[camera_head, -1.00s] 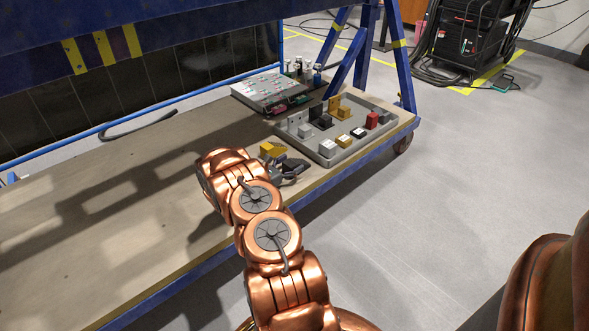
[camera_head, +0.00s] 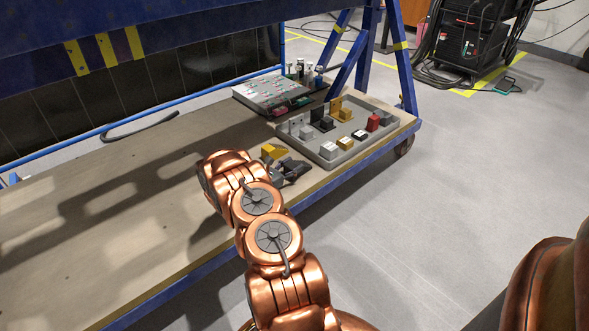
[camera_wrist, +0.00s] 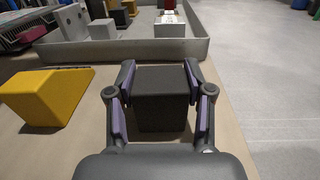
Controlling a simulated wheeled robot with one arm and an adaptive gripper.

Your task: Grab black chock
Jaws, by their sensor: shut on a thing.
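The black chock (camera_wrist: 162,98) is a dark block in the middle of the wrist view. My gripper (camera_wrist: 161,105) is shut on it, with one purple-padded finger on its left side and one on its right. The chock appears to be at the wooden shelf surface; I cannot tell whether it is clear of it. In the head view my gripper (camera_head: 292,170) is at the end of the copper arm, near the shelf's front edge, and the chock is hard to make out there.
A yellow chock (camera_wrist: 46,96) lies just left of my gripper. A grey tray (camera_head: 327,163) with several coloured blocks stands just beyond. A panel of small parts (camera_head: 268,92) is behind. The wooden shelf (camera_head: 120,190) is bare on the left.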

